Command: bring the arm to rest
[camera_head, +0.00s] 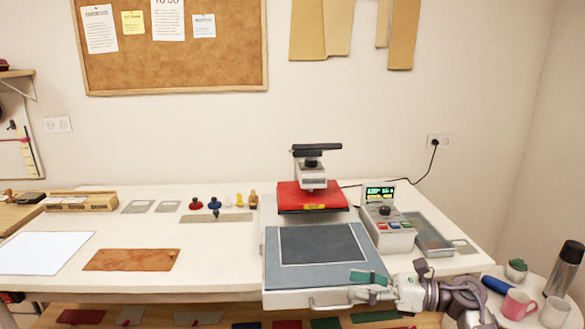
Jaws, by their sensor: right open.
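My right arm comes in from the lower right. My right gripper (364,289) is open at the front right corner of the heat press's lower plate (275,278). A small dark green piece (367,277) shows right at the fingers, over that corner; I cannot tell whether it touches them. The press's red upper part (311,197) is raised at the back, under a dark handle. My left gripper is out of view.
A control box (386,218) with a lit display and a grey tray (428,234) stand right of the press. A pink mug (517,304), a dark bottle (564,268) and a small plant (516,269) are at the lower right. A brown sheet (131,260) lies left on the white table.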

